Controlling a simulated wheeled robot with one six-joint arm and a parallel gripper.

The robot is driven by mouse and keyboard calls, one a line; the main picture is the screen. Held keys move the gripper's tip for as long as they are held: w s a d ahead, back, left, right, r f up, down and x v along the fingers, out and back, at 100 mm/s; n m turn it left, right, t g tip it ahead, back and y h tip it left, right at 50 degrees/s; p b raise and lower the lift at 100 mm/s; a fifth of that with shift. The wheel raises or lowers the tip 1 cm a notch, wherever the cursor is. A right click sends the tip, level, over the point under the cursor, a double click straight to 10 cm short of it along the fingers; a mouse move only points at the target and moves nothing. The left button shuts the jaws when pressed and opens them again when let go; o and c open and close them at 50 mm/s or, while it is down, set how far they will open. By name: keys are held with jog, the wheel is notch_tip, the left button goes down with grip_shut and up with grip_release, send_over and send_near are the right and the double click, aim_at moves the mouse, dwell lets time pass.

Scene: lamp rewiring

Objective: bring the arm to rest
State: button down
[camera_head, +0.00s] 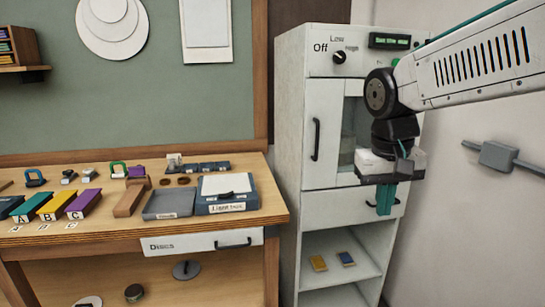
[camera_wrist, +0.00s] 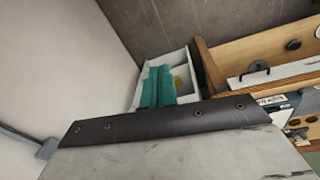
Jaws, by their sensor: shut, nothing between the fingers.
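My gripper (camera_head: 386,199) hangs from my white arm on the right of the head view, with its teal fingers pointing down. The fingers are together and nothing shows between them. It is in front of the white cabinet (camera_head: 292,130), over the face of its drawer in the picture. In the wrist view my gripper (camera_wrist: 157,88) shows as two teal fingers side by side, with the cabinet's open shelf beyond them. Whether the fingers touch the cabinet cannot be told.
A wooden workbench (camera_head: 130,235) stands left, holding labelled blocks, a grey tray (camera_head: 168,204) and a light box (camera_head: 227,192). The cabinet's lower shelf (camera_head: 335,275) holds a yellow piece (camera_head: 318,263) and a blue piece (camera_head: 346,258). A grey wall fitting (camera_head: 497,155) is at right.

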jog(key=s+d+f, duration=0.2)
jog(key=s, duration=0.8)
jog(key=s+d+f+y, duration=0.1)
jog(key=s+d+f, duration=0.2)
jog(key=s, duration=0.7)
jog(key=shift+s+d, duration=0.15)
jog(key=shift+d, duration=0.1)
jog(key=shift+f, duration=0.1)
dwell(0.3)
